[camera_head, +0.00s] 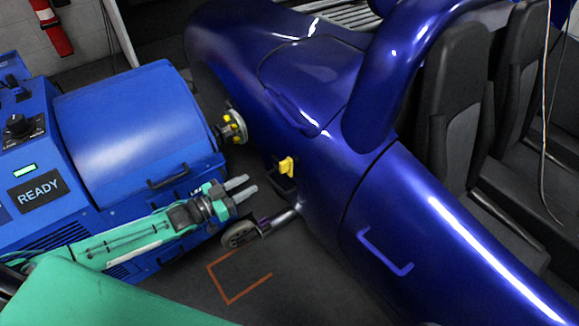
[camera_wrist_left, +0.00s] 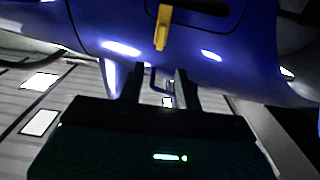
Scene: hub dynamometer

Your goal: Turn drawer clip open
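A yellow clip (camera_head: 287,166) sits on the side of the blue car body, above a small dark recess or drawer front (camera_head: 283,186). It also shows in the left wrist view as a yellow bar (camera_wrist_left: 162,27), near upright, beyond the fingers. My left gripper (camera_head: 251,184) is to the left of the clip and slightly lower in the head view, apart from it. Its two fingers are spread with a gap and nothing between them, as the left wrist view also shows (camera_wrist_left: 160,78). My right gripper is in neither view.
A blue machine (camera_head: 135,120) with a READY display (camera_head: 38,192) stands left of the car (camera_head: 420,235). A hub with yellow parts (camera_head: 234,126) projects from it. A small wheel (camera_head: 239,234) lies below my gripper. The floor between shows orange corner marks (camera_head: 230,300).

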